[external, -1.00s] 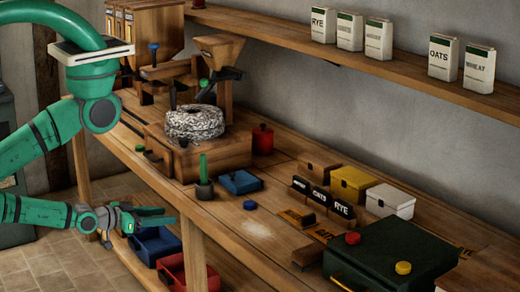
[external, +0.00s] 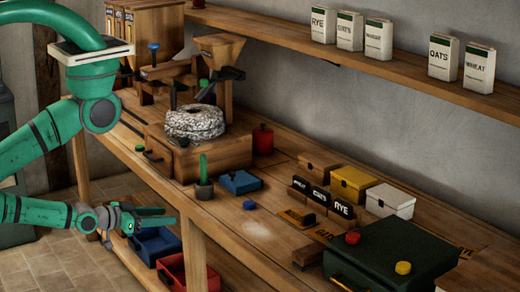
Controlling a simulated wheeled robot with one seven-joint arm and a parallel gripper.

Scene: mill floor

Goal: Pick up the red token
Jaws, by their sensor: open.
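The red token (external: 353,238) is a small round disc lying on top of the dark green case (external: 385,262) at the right front of the bench. A yellow token (external: 403,268) lies on the same case, to its right. My gripper (external: 172,216) is open and empty at the left, in front of the bench's front edge and well apart from the red token. Its fingers point right.
A blue token (external: 249,205) lies on the bench (external: 225,215). Label blocks, small boxes, a blue tray (external: 240,182) and a stone mill (external: 194,121) stand on it. A blue bin (external: 155,246) and a red bin (external: 172,272) sit below, near my gripper.

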